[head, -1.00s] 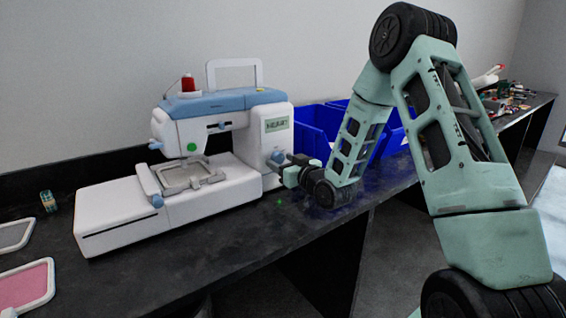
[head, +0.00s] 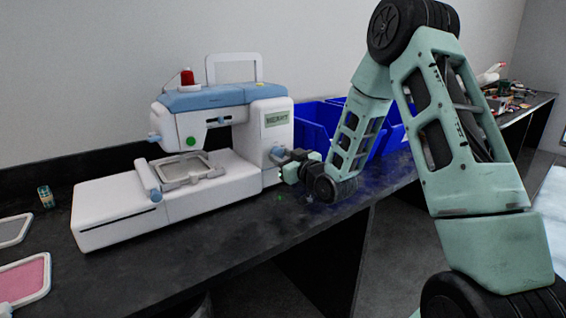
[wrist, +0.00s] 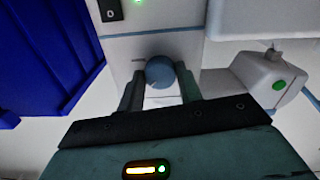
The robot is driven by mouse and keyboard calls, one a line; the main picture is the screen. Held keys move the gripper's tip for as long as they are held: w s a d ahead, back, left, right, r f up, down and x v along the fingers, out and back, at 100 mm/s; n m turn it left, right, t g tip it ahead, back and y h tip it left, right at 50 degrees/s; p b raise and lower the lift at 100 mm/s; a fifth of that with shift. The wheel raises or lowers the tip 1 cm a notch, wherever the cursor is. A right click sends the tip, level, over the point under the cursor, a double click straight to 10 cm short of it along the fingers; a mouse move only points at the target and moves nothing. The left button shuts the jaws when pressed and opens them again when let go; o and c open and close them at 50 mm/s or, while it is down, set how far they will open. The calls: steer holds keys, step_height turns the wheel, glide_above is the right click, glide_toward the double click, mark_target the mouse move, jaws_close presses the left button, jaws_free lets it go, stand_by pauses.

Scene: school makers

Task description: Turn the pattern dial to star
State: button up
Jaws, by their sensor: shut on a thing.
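The white and blue embroidery machine (head: 215,130) stands on the dark bench, and its small green display (head: 277,119) appears to read HEART. The pattern dial (head: 277,153) is a round blue-grey knob on the machine's front column, below the display. My gripper (head: 285,159) reaches it from the right. In the wrist view the dial (wrist: 159,71) sits between the two fingers of my gripper (wrist: 158,88), which are shut on it. The dial's own markings cannot be read.
Blue bins (head: 318,125) stand behind my forearm, right of the machine. A pink-filled frame (head: 25,280) and a grey frame (head: 14,230) lie at the left, near a small spool (head: 46,197). The bench in front of the machine is clear.

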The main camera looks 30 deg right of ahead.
steer(key=n+b, duration=0.1)
steer(key=b, duration=0.1)
steer(key=n+b, duration=0.4)
steer(key=shift+f, duration=0.25)
steer(key=n+b, duration=0.2)
steer(key=shift+n+b, duration=0.35)
steer(key=shift+n, duration=0.05)
steer(key=shift+r+n+b, duration=0.15)
steer(key=shift+n+b, duration=1)
steer(key=shift+n, duration=0.05)
steer(key=shift+r, duration=0.1)
steer(key=o, duration=1)
steer(key=shift+s, duration=0.1)
